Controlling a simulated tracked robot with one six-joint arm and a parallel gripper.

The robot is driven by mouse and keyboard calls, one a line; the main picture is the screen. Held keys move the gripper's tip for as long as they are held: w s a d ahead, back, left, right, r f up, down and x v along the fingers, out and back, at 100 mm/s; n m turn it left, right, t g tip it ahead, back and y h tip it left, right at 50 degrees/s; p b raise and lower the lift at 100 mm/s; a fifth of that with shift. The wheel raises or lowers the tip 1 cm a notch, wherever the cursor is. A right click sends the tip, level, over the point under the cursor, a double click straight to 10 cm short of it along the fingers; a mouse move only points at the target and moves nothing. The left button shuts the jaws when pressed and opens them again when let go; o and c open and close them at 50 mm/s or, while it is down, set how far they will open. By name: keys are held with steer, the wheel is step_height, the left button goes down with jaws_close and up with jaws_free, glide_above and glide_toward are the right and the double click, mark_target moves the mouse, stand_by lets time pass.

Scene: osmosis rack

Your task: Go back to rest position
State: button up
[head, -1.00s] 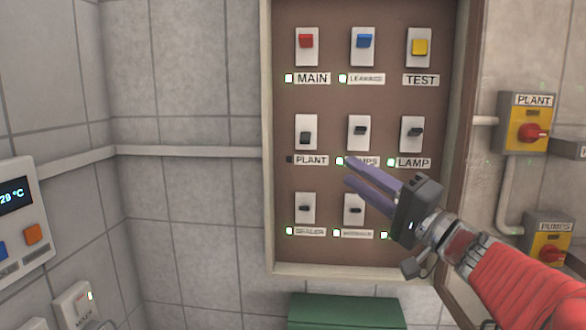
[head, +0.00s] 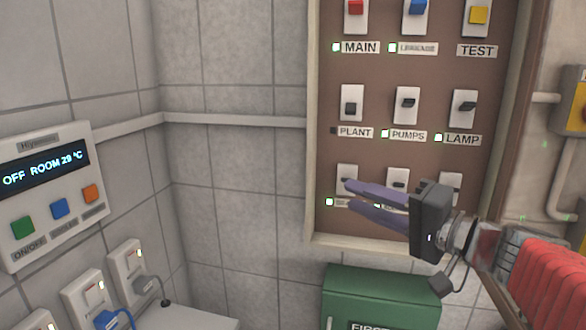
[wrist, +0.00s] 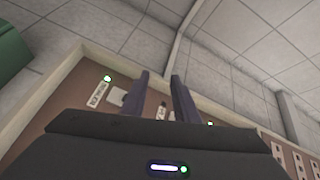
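My gripper (head: 350,196) is in front of the lower row of the brown switch panel (head: 420,150) in the head view. Its two purple fingers point left and are a little apart, with nothing between them. They partly cover the lower switches and labels. My red-sleeved arm enters from the lower right. In the wrist view my gripper (wrist: 161,85) shows two dark fingers with a gap between them, with the panel frame (wrist: 60,85) and tiled wall behind. I cannot tell whether the fingers touch the panel.
A thermostat (head: 50,190) reading "OFF ROOM 29 °C" is on the left wall, with sockets (head: 128,268) below it. A green box (head: 380,295) stands under the panel. A yellow switch box (head: 570,100) is at the right edge.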

steer(key=s+a+f+n+g+h, duration=0.1)
steer(key=s+a+f+g+h, duration=0.15)
steer(key=s+f, duration=0.4)
steer(key=s+a+f+n+g+h, duration=0.2)
steer(key=s+a+f+g, duration=0.2)
steer(key=f, duration=0.5)
steer(key=s+d+f+n+h, duration=0.2)
steer(key=s+d+f+h, duration=0.5)
steer(key=s+d+f, duration=0.1)
steer(key=shift+d+n+g+h, duration=0.3)
steer(key=shift+d+g+h, duration=0.05)
steer(key=shift+d+g, duration=0.15)
